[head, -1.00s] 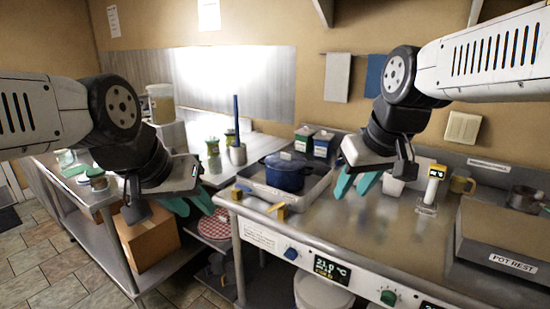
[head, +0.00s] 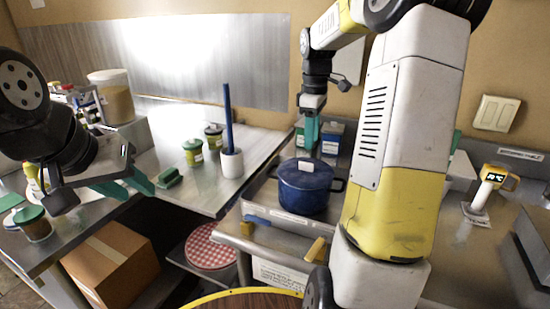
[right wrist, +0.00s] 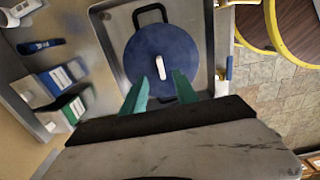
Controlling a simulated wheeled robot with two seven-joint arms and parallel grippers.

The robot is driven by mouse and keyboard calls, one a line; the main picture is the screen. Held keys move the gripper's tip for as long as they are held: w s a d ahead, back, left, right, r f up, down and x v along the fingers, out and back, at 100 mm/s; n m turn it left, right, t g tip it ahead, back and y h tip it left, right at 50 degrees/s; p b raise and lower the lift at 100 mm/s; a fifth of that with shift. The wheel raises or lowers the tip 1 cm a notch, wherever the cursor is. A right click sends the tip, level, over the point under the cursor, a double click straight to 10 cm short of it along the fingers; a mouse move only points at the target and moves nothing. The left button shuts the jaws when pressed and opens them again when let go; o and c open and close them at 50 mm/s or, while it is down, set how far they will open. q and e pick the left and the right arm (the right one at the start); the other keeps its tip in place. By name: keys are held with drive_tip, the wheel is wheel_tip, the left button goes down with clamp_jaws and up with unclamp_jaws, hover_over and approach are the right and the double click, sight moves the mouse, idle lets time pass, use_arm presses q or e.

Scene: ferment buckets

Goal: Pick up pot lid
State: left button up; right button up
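The blue pot lid (head: 305,172) with a pale handle (head: 310,164) sits on the blue pot (head: 306,196) in a metal tray (head: 268,210). In the right wrist view the round lid (right wrist: 150,48) and its white handle (right wrist: 160,68) lie just beyond my fingertips. My right gripper (head: 311,146) points down above the back of the lid. Its teal fingers (right wrist: 163,82) are open and apart, with the handle in line with the gap and nothing held. My left gripper (head: 142,186) is at the left over the side counter, empty; its teal fingers look parted.
Green-and-white and blue boxes (head: 332,136) stand behind the pot. A white holder with a blue stick (head: 231,160) and green-lidded jars (head: 193,152) stand left of it. A round wooden stool top (head: 245,300) is at the bottom front.

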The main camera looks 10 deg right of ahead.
sight(307, 160)
drive_tip(key=f, duration=0.8)
drive_tip(key=shift+w+a+f, duration=0.1)
drive_tip(key=shift+w+a, duration=0.2)
drive_tip(key=shift+a, duration=0.05)
drive_tip(key=shift+c, duration=0.3)
clamp_jaws()
